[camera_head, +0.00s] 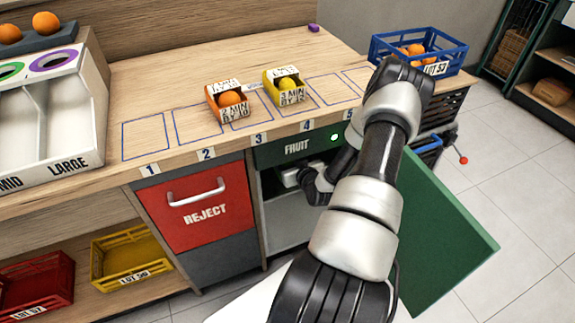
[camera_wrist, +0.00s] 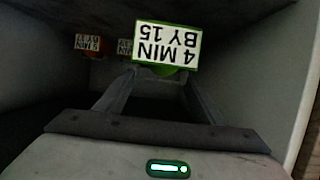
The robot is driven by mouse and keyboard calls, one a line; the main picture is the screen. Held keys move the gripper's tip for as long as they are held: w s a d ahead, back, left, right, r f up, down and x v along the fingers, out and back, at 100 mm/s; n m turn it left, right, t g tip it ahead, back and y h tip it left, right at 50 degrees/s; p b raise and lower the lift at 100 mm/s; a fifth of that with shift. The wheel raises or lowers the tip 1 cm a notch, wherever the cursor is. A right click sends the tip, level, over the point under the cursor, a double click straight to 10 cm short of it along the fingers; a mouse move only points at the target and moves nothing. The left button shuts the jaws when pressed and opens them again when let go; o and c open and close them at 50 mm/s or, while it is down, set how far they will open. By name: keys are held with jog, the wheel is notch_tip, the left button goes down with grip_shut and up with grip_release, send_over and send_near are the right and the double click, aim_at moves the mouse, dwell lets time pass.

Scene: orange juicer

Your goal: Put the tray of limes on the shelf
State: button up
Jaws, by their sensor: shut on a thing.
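My gripper (camera_wrist: 162,82) is shut on a small green tray (camera_wrist: 193,27) with a white card reading "4 MIN BY 15", upside down in the wrist view. A bit of green fruit shows below the card; the rest of the tray's contents is hidden. In the head view my arm reaches into the open cabinet marked FRUIT (camera_head: 297,148), and my gripper (camera_head: 290,176) is partly inside it. The tray is hidden there. A pale shelf (camera_head: 287,203) shows inside the cabinet. I cannot tell whether the tray touches a shelf.
Two other labelled trays, one of them red (camera_wrist: 89,42), are deeper in the cabinet. The green door (camera_head: 445,235) stands open at right. The REJECT bin (camera_head: 205,207) is at left. Trays of oranges (camera_head: 228,101) and yellow fruit (camera_head: 288,86) stand on the counter (camera_head: 150,85).

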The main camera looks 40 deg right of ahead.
notch_tip(320, 180, down, 3)
jog(key=shift+f+b, duration=0.1)
jog(key=shift+b, duration=0.4)
jog(key=o, duration=1.3)
jog(key=shift+s+r, duration=0.2)
jog(key=shift+s, duration=0.05)
jog(key=p+v, duration=0.3)
jog(key=v, duration=0.8)
jog(key=shift+s+r, duration=0.1)
jog(key=shift+s, duration=0.2)
